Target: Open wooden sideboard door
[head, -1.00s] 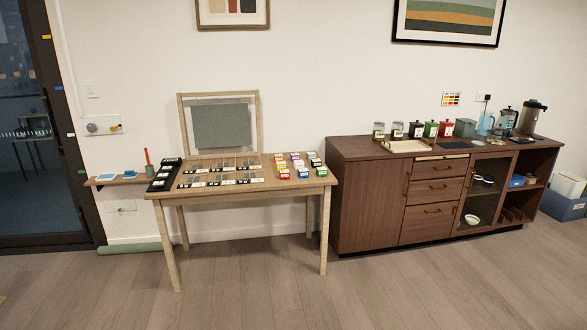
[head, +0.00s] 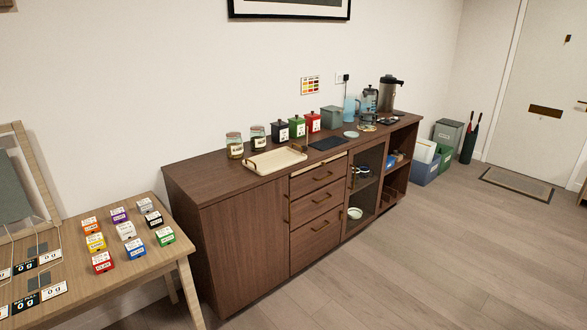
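The wooden sideboard (head: 222,210) stands against the wall in the middle of the head view. Its left part has a plain wooden door (head: 248,240), which is shut, with a small handle (head: 286,208) near its right edge. Neither of my grippers shows in the head view.
A light wooden table (head: 165,268) with small coloured boxes stands at the front left, close to the sideboard's left end. A tray (head: 275,161), jars, canisters and jugs stand on the sideboard top. The floor (head: 430,265) in front and to the right is clear.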

